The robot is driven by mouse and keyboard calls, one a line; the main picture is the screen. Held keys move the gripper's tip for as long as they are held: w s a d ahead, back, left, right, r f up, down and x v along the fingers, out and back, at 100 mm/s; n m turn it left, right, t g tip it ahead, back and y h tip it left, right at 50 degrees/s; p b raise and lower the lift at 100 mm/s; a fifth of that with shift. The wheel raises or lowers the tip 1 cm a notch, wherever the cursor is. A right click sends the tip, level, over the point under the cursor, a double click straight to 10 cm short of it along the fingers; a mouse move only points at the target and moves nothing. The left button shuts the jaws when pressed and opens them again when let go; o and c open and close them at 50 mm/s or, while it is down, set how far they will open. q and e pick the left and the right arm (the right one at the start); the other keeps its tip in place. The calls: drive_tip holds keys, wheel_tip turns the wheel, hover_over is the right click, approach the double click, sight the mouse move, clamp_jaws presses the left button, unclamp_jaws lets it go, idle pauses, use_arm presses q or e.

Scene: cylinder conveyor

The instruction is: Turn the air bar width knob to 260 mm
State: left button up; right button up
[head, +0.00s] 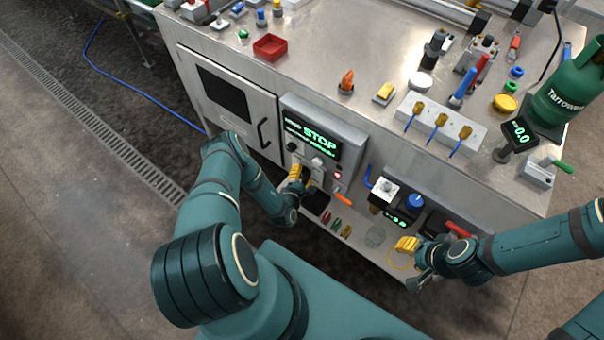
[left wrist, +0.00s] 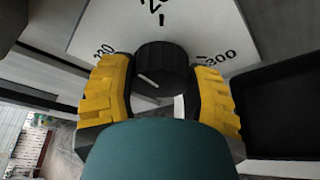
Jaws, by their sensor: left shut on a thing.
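The width knob (left wrist: 160,68) is a black round knob on a white dial plate (left wrist: 215,30) in the left wrist view. The plate has black marks and numbers; 300 reads at the right, and the others are partly cut off or hard to read. A white pointer line shows on the knob, on its lower left part in this view. My left gripper (left wrist: 163,92) has its yellow fingers on both sides of the knob, shut on it. In the head view my left gripper (head: 298,178) is at the cabinet front, below the display box. My right gripper (head: 408,255) is by the lower shelf, its opening unclear.
The display box (head: 322,132) shows STOP in green, with small knobs and a red button below. The lower shelf (head: 374,238) holds small coloured items and a blue-knobbed device (head: 415,203). The steel top carries a red tray (head: 270,47), tools and a green gas bottle (head: 572,90).

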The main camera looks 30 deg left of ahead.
use_arm(q)
drive_tip(key=m+y, duration=0.1)
drive_tip(key=m, duration=0.1)
drive_tip(key=shift+f+m+t, duration=0.15)
drive_tip(key=shift+m+t, duration=0.25)
drive_tip(key=shift+m+t+y+b, duration=0.4)
drive_tip(key=shift+m+t, duration=0.3)
drive_tip(key=shift+m, duration=0.8)
drive_tip(key=o, duration=1.2)
drive_tip(key=v, duration=1.2)
